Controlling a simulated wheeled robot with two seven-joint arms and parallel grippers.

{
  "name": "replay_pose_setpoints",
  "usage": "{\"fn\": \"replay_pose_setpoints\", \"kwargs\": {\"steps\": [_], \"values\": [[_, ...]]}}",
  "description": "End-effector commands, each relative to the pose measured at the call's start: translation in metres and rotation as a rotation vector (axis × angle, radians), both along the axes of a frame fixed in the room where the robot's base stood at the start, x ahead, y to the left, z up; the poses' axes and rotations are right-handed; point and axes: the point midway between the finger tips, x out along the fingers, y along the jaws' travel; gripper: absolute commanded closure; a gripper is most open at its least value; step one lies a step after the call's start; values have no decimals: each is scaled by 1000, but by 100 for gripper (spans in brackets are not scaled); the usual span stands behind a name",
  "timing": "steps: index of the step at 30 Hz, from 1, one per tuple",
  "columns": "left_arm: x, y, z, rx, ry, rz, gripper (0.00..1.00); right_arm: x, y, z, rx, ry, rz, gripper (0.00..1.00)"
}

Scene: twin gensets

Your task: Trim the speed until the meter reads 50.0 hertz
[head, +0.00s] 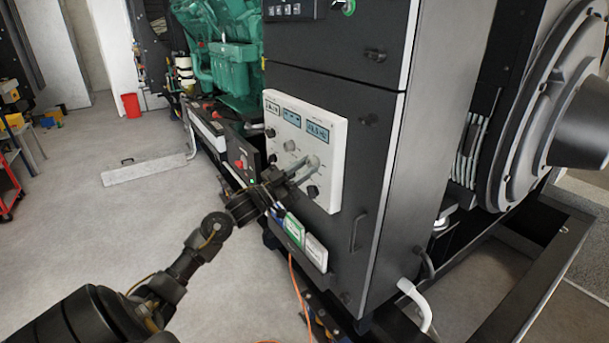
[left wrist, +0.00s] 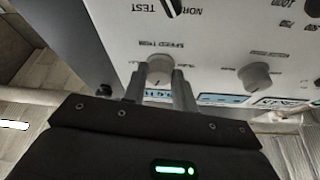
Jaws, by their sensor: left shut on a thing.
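The white control panel (head: 338,152) is on the front of the dark cabinet. The speed trim knob (left wrist: 159,68) is a pale round knob, with its label upside down in the left wrist view. My left gripper (head: 309,164) reaches the panel from the left, its two fingers shut on this knob. The fingers (left wrist: 160,88) also show on either side of it in the left wrist view. The meter (head: 318,130) at the panel's upper right has a blue display; its digits are too small to read surely. My right gripper is not in view.
A second pale knob (head: 290,146) sits left of the held one. A dark selector switch (head: 312,191) is below. An orange cable (head: 293,275) runs down to the floor. The floor at left is mostly clear.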

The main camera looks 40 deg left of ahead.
Motion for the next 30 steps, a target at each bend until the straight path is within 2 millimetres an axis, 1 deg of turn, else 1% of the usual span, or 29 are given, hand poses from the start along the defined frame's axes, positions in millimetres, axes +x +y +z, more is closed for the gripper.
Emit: {"fn": "replay_pose_setpoints", "kwargs": {"steps": [1,3,9,15,21,30], "values": [[0,1,-3,39,-11,0,95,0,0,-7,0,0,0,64],[0,2,-3,92,-26,0,95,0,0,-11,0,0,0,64],[1,3,-2,223,-67,0,95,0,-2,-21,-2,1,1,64],[1,3,-1,313,-93,-1,95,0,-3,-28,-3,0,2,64],[1,4,0,358,-106,-1,95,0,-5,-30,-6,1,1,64],[1,4,1,368,-109,-1,95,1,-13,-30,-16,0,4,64]]}}
